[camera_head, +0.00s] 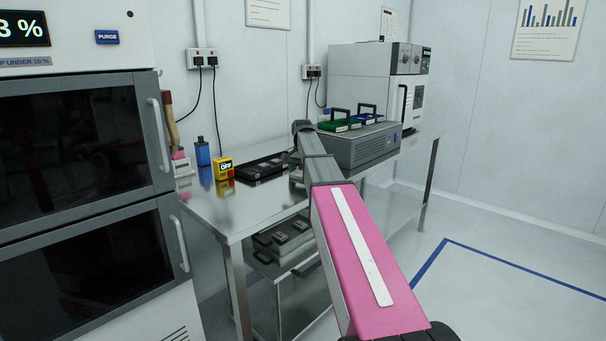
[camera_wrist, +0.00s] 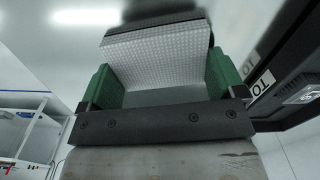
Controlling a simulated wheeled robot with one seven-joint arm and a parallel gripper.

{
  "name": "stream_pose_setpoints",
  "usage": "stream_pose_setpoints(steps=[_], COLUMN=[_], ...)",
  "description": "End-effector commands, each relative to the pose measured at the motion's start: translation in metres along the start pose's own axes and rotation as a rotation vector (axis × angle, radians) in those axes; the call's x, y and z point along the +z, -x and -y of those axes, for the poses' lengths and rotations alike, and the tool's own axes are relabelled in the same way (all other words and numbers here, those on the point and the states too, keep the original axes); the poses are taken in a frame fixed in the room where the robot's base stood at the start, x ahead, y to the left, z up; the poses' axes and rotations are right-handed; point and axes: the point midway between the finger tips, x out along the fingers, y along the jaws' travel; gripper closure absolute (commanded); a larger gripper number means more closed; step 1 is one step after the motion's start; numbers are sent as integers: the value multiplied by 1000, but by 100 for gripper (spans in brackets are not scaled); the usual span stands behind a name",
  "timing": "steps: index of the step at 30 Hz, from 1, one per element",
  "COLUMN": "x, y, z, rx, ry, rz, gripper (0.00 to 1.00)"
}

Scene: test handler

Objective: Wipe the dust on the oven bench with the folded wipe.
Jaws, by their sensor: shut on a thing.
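The oven bench (camera_head: 232,213) is a steel table in the middle of the head view, beside the large grey oven cabinet. My arm reaches over it and hides my gripper there. In the wrist view my gripper (camera_wrist: 161,72) has green fingers at left and right, shut on the folded wipe (camera_wrist: 155,55), a pale grey textured pad with a dark block behind it. I cannot tell whether the wipe touches the bench. I cannot make out the dust clearly in either view.
A yellow device (camera_head: 223,168), a blue bottle (camera_head: 203,152) and a black tray (camera_head: 262,167) stand along the bench's back. A grey instrument (camera_head: 362,147) carrying green and blue racks stands farther right, before a white oven (camera_head: 375,85). The bench's front left is clear.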

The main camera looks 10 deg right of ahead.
Motion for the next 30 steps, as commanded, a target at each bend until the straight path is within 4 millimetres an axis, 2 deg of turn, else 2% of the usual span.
stream_pose_setpoints(steps=[6, 30], x=[-4, 21], y=[1, 0], z=[4, -19], rx=[0, 2], ry=[0, -1], rz=[1, 2], gripper=[40, 40])
